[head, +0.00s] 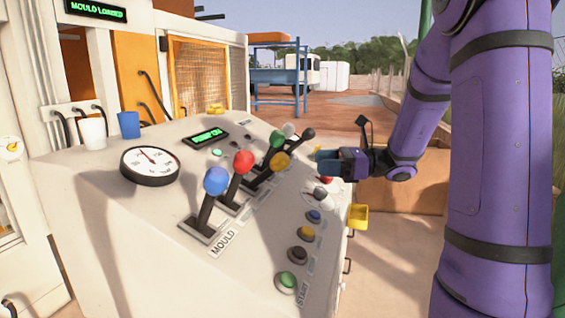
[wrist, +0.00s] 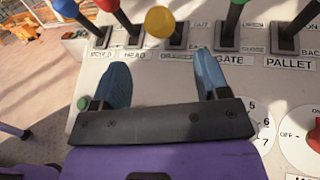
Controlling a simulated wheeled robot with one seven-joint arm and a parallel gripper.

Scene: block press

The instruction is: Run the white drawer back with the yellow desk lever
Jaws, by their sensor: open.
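The yellow desk lever (head: 281,161) stands on the sloped control desk, in the row between the red and green levers. In the wrist view its round yellow knob (wrist: 160,22) is ahead of my fingers, roughly centred between them, over a partly hidden label. My gripper (head: 318,155) is just right of the yellow knob in the head view. It is open and empty, with its two blue fingers spread (wrist: 162,65) above the desk and apart from the knob. I cannot make out the white drawer in either view.
The blue lever (head: 216,180), red lever (head: 244,162) and green lever (head: 276,139) crowd the yellow one. Push buttons (head: 307,232) run along the desk's right edge. A gauge (head: 150,165), white cup (head: 92,133) and blue cup (head: 129,125) stand at the left.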

